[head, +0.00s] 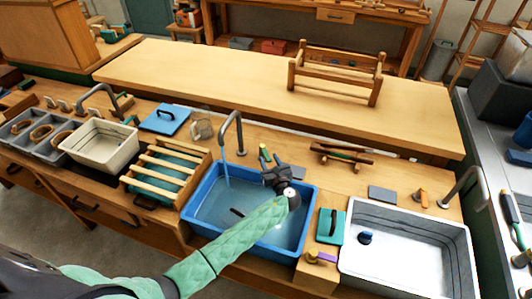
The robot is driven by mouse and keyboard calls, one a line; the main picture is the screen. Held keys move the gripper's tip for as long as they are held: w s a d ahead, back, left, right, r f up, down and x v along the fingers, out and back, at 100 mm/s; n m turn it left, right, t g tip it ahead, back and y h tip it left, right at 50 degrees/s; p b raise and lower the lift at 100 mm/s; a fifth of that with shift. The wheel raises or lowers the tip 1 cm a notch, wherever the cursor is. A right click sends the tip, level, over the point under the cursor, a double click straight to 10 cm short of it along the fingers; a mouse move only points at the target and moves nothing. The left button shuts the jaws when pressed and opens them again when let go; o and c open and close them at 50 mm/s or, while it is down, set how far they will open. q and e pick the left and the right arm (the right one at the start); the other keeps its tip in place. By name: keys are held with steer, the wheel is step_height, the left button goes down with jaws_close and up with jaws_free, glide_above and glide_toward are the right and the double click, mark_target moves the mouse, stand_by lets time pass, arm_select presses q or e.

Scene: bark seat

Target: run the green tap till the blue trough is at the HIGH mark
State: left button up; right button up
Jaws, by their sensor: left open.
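The blue trough (190,205) is set in the bench at the middle, with a layer of water in it. A grey spout (238,128) arches over its back left, and a thin stream of water falls from it into the trough. The green tap handle (264,151) stands behind the trough, right of the spout. My left gripper (270,170) is open just in front of the green handle; I cannot tell whether they touch. My left arm crosses the trough and hides part of its water and front. I cannot read a HIGH mark. My right gripper is out of view.
A white basin (458,280) with an orange tap (422,198) lies to the right. A teal slatted tray (150,180) and a cream basin (82,158) lie left. A wooden rack (334,76) stands on the bench behind. A small dark piece (237,212) shows in the trough.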

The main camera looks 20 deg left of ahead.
mark_target(266, 154)
arm_select(q)
steer(key=shift+p+x, duration=0.6)
steer(key=shift+x, duration=1.6)
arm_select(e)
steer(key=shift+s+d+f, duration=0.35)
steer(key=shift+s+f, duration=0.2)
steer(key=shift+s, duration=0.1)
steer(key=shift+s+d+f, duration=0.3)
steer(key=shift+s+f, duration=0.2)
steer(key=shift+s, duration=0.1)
arm_select(q)
jaws_close()
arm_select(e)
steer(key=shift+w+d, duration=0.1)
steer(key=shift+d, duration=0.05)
